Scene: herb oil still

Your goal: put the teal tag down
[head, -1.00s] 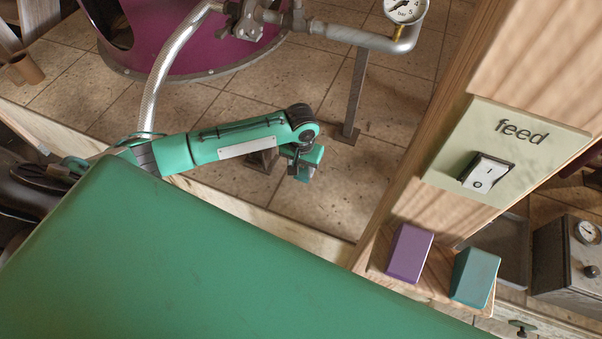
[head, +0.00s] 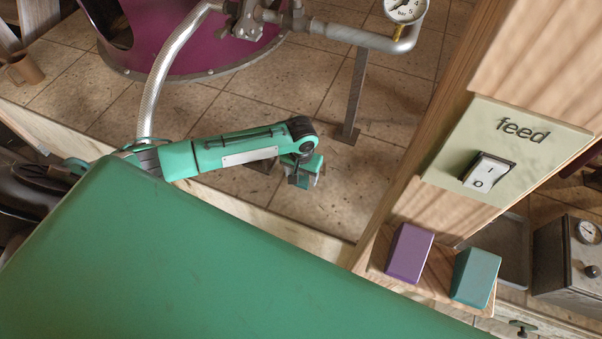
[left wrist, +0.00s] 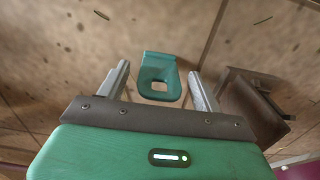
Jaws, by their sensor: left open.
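My left gripper (head: 308,182) hangs over the tiled floor beyond the green surface, with its fingers spread apart. In the left wrist view, a teal piece with a squarish opening (left wrist: 159,95), which looks like the teal tag, shows between and beyond the two fingers. Clear gaps lie on both sides of it, and neither finger touches it. I cannot tell whether it lies on the floor or is above it. In the head view I cannot make it out apart from the gripper. My right gripper is not in view.
A wooden post at right carries a feed switch plate (head: 505,155). A purple block (head: 409,253) and a teal block (head: 475,277) sit on the wooden ledge below. A hose (head: 165,75) and pipe with a gauge (head: 404,8) run behind my left arm. Green surface (head: 200,260) fills the front.

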